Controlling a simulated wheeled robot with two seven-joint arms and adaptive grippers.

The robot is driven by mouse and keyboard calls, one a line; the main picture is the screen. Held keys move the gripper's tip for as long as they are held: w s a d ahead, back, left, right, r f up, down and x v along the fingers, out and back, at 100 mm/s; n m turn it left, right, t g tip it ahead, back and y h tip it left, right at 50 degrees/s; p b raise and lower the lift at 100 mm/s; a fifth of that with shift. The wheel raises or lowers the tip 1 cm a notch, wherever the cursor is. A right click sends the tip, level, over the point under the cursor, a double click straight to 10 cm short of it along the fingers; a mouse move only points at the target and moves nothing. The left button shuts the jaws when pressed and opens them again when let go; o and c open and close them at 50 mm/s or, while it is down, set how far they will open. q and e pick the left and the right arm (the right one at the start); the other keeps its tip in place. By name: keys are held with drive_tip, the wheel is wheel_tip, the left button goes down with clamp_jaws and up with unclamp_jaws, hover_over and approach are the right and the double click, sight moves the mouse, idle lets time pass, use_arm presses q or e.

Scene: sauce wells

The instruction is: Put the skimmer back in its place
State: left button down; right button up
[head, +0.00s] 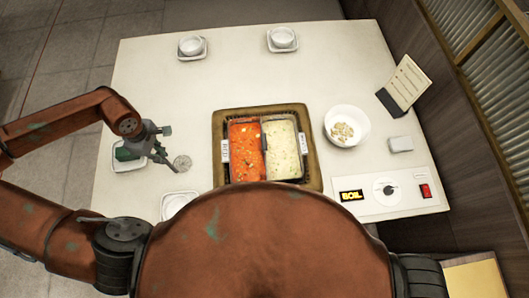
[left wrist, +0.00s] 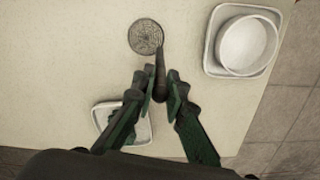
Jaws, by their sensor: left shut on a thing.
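My left gripper (head: 160,153) is over the left side of the table. In the left wrist view the gripper (left wrist: 162,88) is shut on the dark handle of the skimmer (left wrist: 145,37). The skimmer's round mesh head also shows in the head view (head: 182,163), to the right of the fingers. The two-part hot pot (head: 261,183), with red broth (head: 246,150) on the left and pale broth (head: 282,148) on the right, is in mid-table, right of the skimmer. My right gripper is not in view. I cannot tell which spot is the skimmer's place.
A white dish (head: 118,165) is partly hidden under the left gripper. Another dish (head: 175,203) is at the near edge, partly covered by my body. Two bowls on saucers stand at the back. A bowl of pale pieces (head: 347,113), a card stand (head: 404,86) and a control panel (head: 388,198) are right.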

use_arm(q)
drive_tip(key=c, duration=1.9)
unclamp_jaws()
drive_tip(key=shift+o, duration=0.4)
drive_tip(key=o, duration=0.7)
drive_tip(key=shift+o, duration=0.2)
drive_tip(key=shift+r+p, duration=3.65)
drive_tip(key=shift+r, duration=1.9)
drive_tip(key=shift+f, duration=0.1)
